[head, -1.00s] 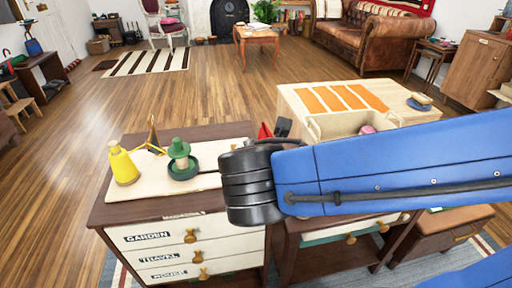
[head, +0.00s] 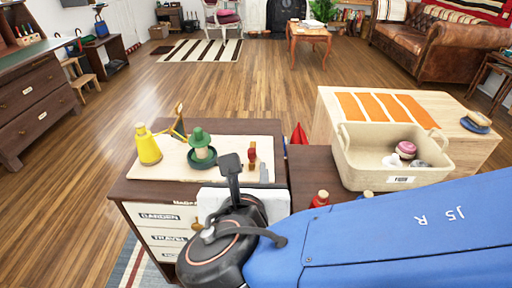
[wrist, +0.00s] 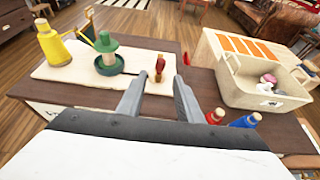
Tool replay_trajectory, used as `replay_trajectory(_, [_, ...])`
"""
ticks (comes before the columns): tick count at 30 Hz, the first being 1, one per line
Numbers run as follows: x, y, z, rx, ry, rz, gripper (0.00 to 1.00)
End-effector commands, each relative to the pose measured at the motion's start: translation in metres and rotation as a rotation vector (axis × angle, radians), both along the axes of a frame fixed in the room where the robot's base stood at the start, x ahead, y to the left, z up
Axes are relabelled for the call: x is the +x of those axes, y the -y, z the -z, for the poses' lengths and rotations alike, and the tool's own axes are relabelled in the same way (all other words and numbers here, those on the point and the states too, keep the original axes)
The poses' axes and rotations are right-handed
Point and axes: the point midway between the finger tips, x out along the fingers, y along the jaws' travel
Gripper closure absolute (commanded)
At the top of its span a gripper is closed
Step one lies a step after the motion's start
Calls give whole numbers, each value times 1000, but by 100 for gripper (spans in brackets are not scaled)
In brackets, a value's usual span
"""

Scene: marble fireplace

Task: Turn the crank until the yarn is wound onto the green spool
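The green spool (head: 201,145) stands upright in a dark green round base on a cream board (head: 172,170); it also shows in the wrist view (wrist: 106,56). The yellow yarn cone (head: 147,147) stands left of it, with a yellow strand by the wooden guide (head: 180,121) behind. The crank's upright red handle (head: 252,154) is right of the spool. In the wrist view a dark crank arm runs from the spool towards the handle (wrist: 159,66). My gripper (wrist: 158,97) is open and empty. Its fingertips point at the handle from the near side, apart from it.
The board lies on a brown cabinet (head: 126,190) with labelled drawers. A beige basket (head: 378,171) with several items stands at the right. Red (wrist: 214,117) and blue (wrist: 245,121) bottles stand near my gripper's right side. A red cone-shaped thing (head: 299,134) is behind the cabinet.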

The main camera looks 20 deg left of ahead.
Motion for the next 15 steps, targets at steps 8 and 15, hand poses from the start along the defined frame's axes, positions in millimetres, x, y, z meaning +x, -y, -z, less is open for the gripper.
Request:
replay_trajectory(8, [30, -6, 13, -1, 0, 4, 67])
replay_trajectory(15, [56, -12, 24, -1, -2, 4, 67])
